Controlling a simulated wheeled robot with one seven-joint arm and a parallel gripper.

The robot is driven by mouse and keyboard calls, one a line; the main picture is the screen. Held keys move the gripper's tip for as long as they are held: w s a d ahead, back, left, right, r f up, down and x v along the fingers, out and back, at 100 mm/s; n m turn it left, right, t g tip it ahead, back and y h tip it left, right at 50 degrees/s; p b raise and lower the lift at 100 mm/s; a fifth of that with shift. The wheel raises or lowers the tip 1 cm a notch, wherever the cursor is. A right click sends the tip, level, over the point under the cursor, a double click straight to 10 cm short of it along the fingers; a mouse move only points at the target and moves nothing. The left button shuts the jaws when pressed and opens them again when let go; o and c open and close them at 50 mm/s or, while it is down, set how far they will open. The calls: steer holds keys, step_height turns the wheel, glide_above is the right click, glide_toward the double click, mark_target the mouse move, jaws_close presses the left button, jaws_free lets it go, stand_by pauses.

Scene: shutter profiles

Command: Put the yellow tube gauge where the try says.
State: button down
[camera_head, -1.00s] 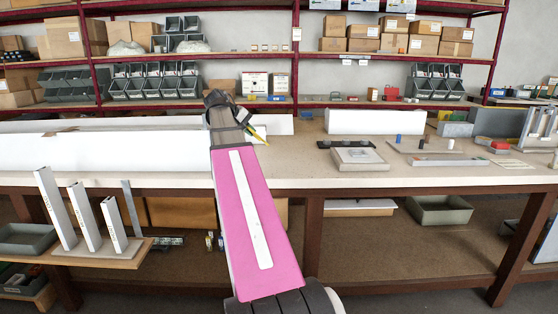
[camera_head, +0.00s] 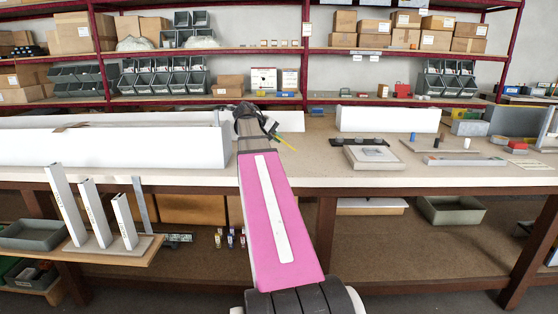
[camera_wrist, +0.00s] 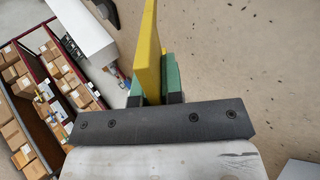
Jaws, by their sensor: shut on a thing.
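The yellow tube gauge (camera_wrist: 147,50) is a flat yellow strip in the wrist view, standing out between the green finger pads of my gripper (camera_wrist: 154,82). My gripper is shut on it. In the head view the gauge (camera_head: 287,145) is a thin yellow sliver beside my gripper (camera_head: 271,131), over the workbench, just right of the long white profile (camera_head: 120,146). Most of the gauge is hidden there by my arm and gripper. I cannot tell how high it is above the bench.
A pale framed tray (camera_head: 370,158) and a black strip with round knobs (camera_head: 358,141) lie right of my arm. Behind them stands a white profile block (camera_head: 388,119). A grey board (camera_head: 455,145) bears small cylinders. Upright white profiles (camera_head: 68,205) stand on a low shelf at left.

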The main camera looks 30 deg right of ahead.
steer(key=shift+f, duration=1.55)
steer(key=c, duration=1.4)
jaws_free()
steer(key=v, duration=0.8)
steer(key=shift+w+r, duration=0.1)
